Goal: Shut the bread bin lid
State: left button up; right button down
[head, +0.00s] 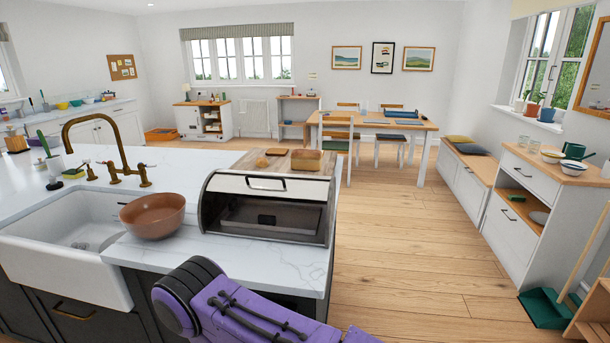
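The bread bin (325,215) stands on the white marble worktop near its right end, its front facing me. Its curved metallic lid (225,183) sits up at the top of the bin, with a dark handle (267,183) on it. Below the lid the front looks open onto a dark grey inside; a small dark shape shows in the middle there, too unclear to name. A purple link of my arm shows at the bottom, in front of the worktop and below the bin. Neither of my grippers is in view.
A brown bowl (153,215) stands just left of the bin, beside the white sink (65,245) and brass tap (105,150). A wooden board (295,169) with bread lies behind the bin. Open wooden floor (410,240) lies to the right.

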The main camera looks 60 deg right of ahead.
aim_at(276, 186)
jog(key=k, duration=0.2)
jog(key=z, duration=1.05)
